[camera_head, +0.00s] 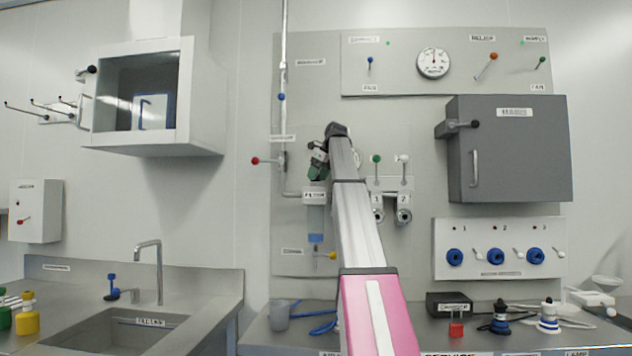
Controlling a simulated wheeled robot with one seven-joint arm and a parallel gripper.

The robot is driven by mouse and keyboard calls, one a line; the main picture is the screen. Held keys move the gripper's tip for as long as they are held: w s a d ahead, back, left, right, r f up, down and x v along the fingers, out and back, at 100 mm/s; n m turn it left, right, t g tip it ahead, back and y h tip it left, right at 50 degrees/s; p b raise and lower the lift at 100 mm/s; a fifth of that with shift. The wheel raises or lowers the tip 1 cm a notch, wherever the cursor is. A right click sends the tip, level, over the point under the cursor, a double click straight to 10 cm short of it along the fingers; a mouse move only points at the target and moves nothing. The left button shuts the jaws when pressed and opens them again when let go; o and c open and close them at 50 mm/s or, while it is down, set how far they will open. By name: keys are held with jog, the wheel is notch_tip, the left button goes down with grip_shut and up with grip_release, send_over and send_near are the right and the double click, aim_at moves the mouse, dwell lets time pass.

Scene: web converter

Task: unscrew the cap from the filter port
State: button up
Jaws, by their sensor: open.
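The filter (315,220) hangs on the grey wall panel left of my arm, under a white label. Its bowl is clear with a blue lower part. I cannot make out a separate cap on its port; my arm may hide it. My gripper (317,168) is at the panel just above the filter label, at the end of my raised arm. It is open. Its fingertips are small and partly hidden, and a dark green part shows there. I cannot tell whether it touches anything.
A vertical pipe with a red-knobbed valve (255,161) runs left of the filter. A yellow-handled valve (332,256) sits below it. Ports 1 and 2 (404,215) are right of my arm.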

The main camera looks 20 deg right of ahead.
jog(key=shift+m, duration=0.5)
jog(key=shift+a, duration=0.1)
jog(key=shift+m+t+h, duration=0.4)
jog(key=shift+m+h, duration=0.2)
jog(key=shift+m, duration=0.4)
jog(key=shift+s+a, duration=0.1)
jog(key=shift+m+h, duration=0.3)
jog(key=shift+m, duration=0.7)
jog(key=shift+a+m+h, duration=0.15)
jog(key=shift+m+h, duration=0.55)
jog(key=shift+m, duration=0.3)
